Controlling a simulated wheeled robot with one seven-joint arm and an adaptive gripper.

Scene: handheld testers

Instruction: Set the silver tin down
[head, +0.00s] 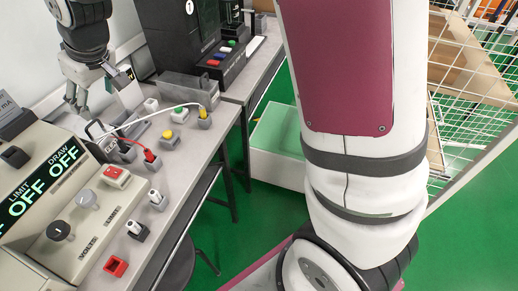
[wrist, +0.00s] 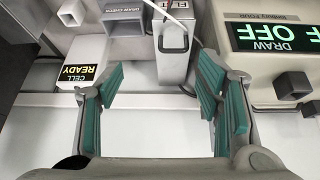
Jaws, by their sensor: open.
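A grey metal box with a dark-edged top (wrist: 172,55) looks like the silver tin. It stands at a partly hidden label ending in "EL", beyond my fingertips in the wrist view. What looks like the same piece (head: 95,129) shows in the head view by the "CELL" label. In the head view my gripper (head: 105,85) hangs above the back of the bench, apart from that box. I cannot tell how the box's base sits.
A tester (head: 85,195) with knobs and "OFF" displays fills the left. Red and yellow plugs (head: 152,158) with leads stand on the grey bench (head: 185,150). A white lead passes over the box. A "CELL READY" display (wrist: 76,72) and a "DRAW CHECK" socket (wrist: 125,22) are nearby.

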